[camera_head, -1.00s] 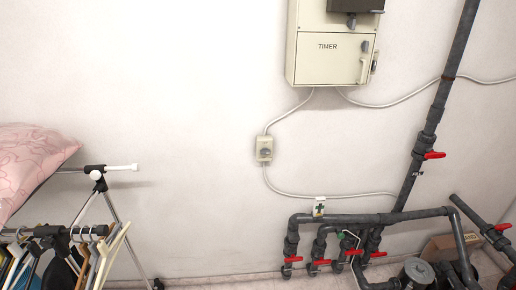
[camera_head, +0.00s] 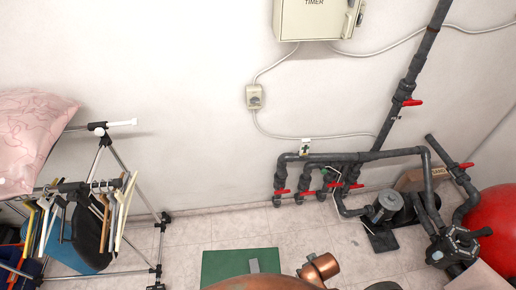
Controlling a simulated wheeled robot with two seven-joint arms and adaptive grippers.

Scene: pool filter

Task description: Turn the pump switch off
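A small beige switch box (camera_head: 254,97) with a grey rotary knob is mounted on the white wall, with a grey cable running up from it and another running down. The timer box (camera_head: 309,18) is on the wall above and to the right, cut off by the top edge. The pump (camera_head: 387,205) sits on the floor beside the dark pipes. Neither of my grippers shows in the view. Which way the knob points is too small to tell.
Dark pipes with red valve handles (camera_head: 407,102) run along the wall at the right. A clothes rack (camera_head: 110,150) with hangers and a pink pillow (camera_head: 32,135) stands at the left. A green mat (camera_head: 222,266), copper-coloured object (camera_head: 319,270) and red ball (camera_head: 494,228) are lower down. Tiled floor lies between.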

